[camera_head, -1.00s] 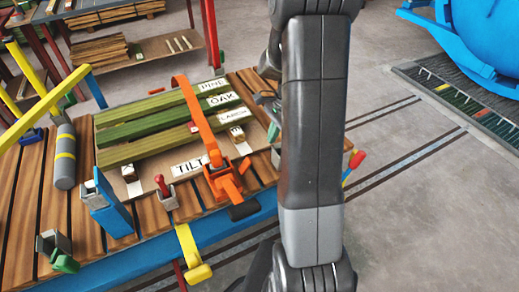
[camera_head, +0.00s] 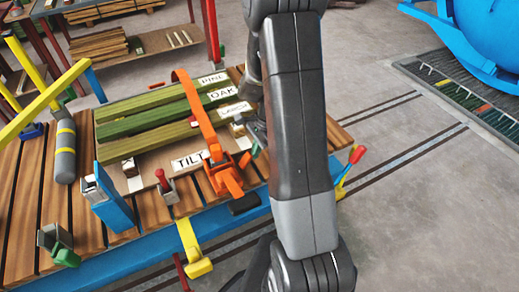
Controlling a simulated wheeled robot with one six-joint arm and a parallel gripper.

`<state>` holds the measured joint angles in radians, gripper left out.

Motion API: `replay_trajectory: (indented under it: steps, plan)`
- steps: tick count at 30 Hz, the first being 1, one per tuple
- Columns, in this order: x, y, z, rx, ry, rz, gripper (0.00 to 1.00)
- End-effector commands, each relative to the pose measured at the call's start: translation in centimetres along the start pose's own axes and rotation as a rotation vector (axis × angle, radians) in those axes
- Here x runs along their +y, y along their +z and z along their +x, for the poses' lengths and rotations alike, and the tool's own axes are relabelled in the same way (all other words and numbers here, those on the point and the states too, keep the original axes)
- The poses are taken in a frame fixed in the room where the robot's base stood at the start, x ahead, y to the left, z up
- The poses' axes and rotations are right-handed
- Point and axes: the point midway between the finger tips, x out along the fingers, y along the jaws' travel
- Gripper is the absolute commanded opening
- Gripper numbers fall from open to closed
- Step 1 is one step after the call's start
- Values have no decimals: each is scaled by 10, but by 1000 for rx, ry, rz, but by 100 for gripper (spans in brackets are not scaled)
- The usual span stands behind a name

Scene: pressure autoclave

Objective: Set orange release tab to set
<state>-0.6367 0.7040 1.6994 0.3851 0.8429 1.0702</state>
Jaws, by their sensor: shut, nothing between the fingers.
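The orange release tab (camera_head: 232,186) sits on the orange ratchet buckle at the front of the wooden-slat table. An orange strap (camera_head: 197,110) runs from the buckle back over the green boards. A black-ended piece (camera_head: 243,204) projects from the buckle toward the table's front edge. My gripper (camera_head: 257,132) is partly hidden beside my arm. It is low over the table's right side, behind and right of the buckle, and appears apart from the tab. It is shut and holds nothing visible. Its fingertips are hard to make out.
Green boards (camera_head: 150,118) lie beside labels reading PINE, OAK and TILT. A red-knobbed lever (camera_head: 163,182), a blue block (camera_head: 113,205) and a yellow lever (camera_head: 192,250) stand along the table's front. A grey cylinder (camera_head: 65,152) lies at left.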

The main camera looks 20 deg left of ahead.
Motion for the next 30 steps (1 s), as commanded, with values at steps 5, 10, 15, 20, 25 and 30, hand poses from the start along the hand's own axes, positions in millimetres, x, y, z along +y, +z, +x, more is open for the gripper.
replay_trajectory:
  steps: [5,10,15,20,25,30]
  plan:
    - [0,0,0,0,0,0,0]
    - [0,1,-1,7,1,-1,0]
    - [1,4,-3,44,2,-3,0]
    - [0,5,-3,65,1,-1,0]
    - [0,7,-4,90,2,-2,0]
    - [1,11,-6,141,2,-4,0]
